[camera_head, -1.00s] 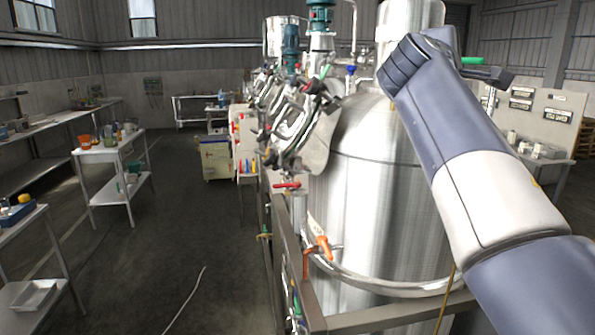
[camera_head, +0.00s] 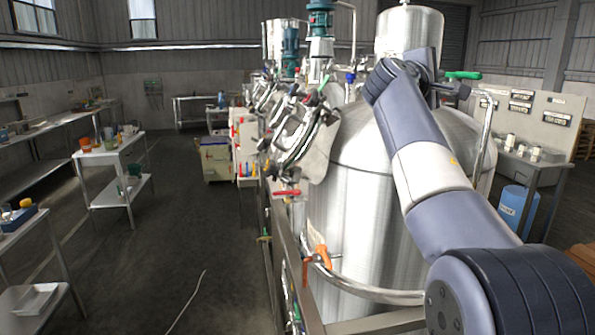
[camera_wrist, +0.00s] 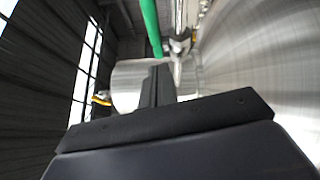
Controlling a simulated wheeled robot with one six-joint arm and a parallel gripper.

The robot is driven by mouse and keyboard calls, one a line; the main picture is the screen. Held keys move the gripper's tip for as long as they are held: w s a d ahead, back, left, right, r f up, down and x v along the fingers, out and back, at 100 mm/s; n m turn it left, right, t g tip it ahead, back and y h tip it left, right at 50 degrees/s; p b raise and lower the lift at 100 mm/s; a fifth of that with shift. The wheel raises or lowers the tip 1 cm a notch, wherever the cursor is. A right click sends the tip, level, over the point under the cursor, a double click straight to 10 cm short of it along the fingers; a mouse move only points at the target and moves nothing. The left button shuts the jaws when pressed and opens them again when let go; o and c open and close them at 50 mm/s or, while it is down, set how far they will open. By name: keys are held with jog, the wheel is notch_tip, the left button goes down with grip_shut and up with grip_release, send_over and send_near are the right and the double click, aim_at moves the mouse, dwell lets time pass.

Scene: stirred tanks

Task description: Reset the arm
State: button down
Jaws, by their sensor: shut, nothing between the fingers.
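My arm rises from the lower right in the head view, in front of the large steel tank (camera_head: 345,205), and bends near the tank's top. My gripper (camera_wrist: 157,75) shows in the wrist view as a dark narrow pair of fingers, shut with nothing held. In the head view its black end (camera_head: 456,90) shows only in part beyond the arm's upper bend. A green handle (camera_head: 463,75) lies close to it in that view. The green part also shows above the fingers in the wrist view (camera_wrist: 150,25). I cannot tell whether they touch.
An orange-handled valve (camera_head: 318,258) and a metal rail stand at the tank's front. Several tanks with clamps and motors (camera_head: 291,50) stand behind. A white panel (camera_head: 535,120) and a blue drum (camera_head: 512,205) are at right. The floor at left (camera_head: 190,230) is open beside shelved carts.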

jog(key=w+a+m+g+h+p, duration=0.1)
jog(key=w+a+m+g+h, duration=0.1)
jog(key=shift+f+g, duration=0.1)
jog(key=shift+g, duration=0.3)
dwell(0.4)
